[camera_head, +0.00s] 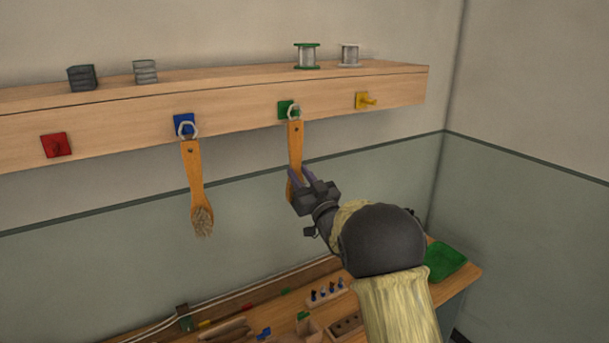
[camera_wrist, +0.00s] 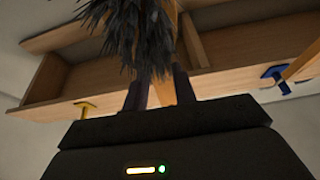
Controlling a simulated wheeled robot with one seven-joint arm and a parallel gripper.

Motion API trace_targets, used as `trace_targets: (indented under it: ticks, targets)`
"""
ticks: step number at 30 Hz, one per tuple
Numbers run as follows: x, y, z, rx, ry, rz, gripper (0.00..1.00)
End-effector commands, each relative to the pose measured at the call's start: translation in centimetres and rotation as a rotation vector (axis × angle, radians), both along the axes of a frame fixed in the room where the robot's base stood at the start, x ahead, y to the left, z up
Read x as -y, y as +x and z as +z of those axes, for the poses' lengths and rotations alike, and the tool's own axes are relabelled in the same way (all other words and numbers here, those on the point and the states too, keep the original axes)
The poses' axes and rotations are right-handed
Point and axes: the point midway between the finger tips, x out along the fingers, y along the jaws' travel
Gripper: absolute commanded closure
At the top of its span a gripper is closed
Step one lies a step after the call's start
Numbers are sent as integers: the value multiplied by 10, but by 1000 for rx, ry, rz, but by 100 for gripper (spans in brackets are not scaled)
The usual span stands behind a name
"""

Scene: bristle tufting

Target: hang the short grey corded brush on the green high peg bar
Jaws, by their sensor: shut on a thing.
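My gripper (camera_head: 305,182) is shut on the wooden handle of a brush (camera_head: 295,145), which hangs upright below the shelf front. In the wrist view the brush's dark grey bristles (camera_wrist: 130,30) fill the top middle, and the handle passes between my fingers (camera_wrist: 160,95). The brush's pale cord loop (camera_head: 294,113) is at the green peg plate (camera_head: 283,106). I cannot tell whether the loop is around the peg or just in front of it. In the head view my gripper hides the lower part of the brush.
Another brush (camera_head: 194,175) hangs from the blue peg (camera_head: 184,124) to the left. A red peg (camera_head: 56,145) and a yellow peg (camera_head: 364,100) are free. Spools stand on the shelf (camera_head: 230,85). A cluttered bench with a green tray (camera_head: 445,261) is below.

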Motion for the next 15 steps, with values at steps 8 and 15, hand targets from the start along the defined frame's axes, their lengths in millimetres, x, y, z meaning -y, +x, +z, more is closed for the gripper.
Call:
trace_targets:
  ticks: [8,15]
  targets:
    - [-7,11,-6,2,0,0,97]
    - [-9,14,-6,1,0,-1,97]
